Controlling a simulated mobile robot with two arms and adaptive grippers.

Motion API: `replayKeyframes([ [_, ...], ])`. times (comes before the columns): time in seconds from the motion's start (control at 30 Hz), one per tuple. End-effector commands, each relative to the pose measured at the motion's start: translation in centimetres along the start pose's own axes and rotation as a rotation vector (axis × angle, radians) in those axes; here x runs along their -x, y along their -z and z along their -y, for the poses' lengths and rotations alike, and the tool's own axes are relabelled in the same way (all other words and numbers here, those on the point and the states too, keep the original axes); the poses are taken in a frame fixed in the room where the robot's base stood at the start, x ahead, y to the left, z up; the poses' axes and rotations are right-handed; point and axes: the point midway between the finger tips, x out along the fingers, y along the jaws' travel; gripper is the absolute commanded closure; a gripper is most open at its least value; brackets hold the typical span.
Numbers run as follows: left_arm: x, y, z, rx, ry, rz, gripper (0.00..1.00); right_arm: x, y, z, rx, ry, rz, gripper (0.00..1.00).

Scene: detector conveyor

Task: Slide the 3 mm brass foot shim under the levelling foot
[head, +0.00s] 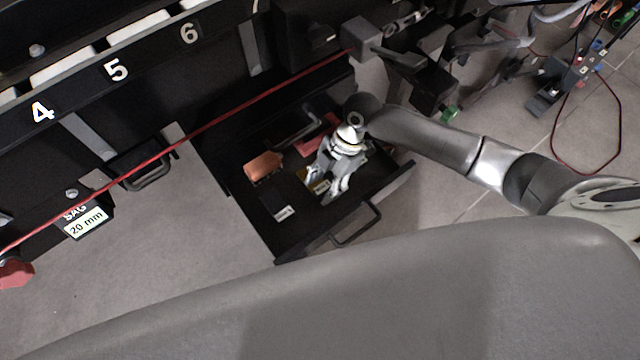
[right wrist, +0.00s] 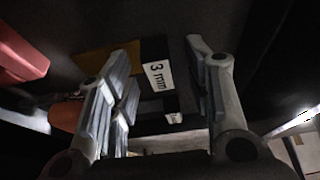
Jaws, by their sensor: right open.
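The 3 mm shim shows in the right wrist view as a flat brass plate (right wrist: 108,60) with a black end piece bearing a white "3 mm" label (right wrist: 158,76). It lies in the open black drawer (head: 292,240); in the head view only a small yellowish part (head: 318,184) shows beside my gripper. My right gripper (head: 332,188) reaches down into the drawer. Its fingers (right wrist: 165,52) are apart, with the labelled end between and beyond them, and nothing is held. I cannot make out the levelling foot. My left gripper is not in view.
The drawer also holds an orange block (head: 263,166), a red piece (head: 312,141), a grey bent tool (head: 296,128) and a black piece with a white label (head: 282,212). A red cord (head: 225,117) runs along the conveyor frame.

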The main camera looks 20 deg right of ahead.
Motion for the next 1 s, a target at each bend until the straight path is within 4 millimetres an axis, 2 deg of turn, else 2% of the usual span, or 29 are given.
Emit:
replayKeyframes([
  [0.1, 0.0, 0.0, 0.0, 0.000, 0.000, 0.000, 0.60, 0.0, 0.0, 0.0, 0.000, 0.000, 0.000, 0.55],
  [0.47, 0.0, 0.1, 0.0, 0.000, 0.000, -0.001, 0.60, 0.0, 0.0, 0.0, 0.000, 0.000, -0.001, 1.00],
  [0.77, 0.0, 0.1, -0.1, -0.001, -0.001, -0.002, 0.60, 0.2, 0.1, -0.1, 0.000, -0.001, -0.001, 1.00],
  [1.0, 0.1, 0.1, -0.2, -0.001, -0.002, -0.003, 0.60, 2.0, 0.8, -0.1, 0.003, -0.003, -0.002, 1.00],
])
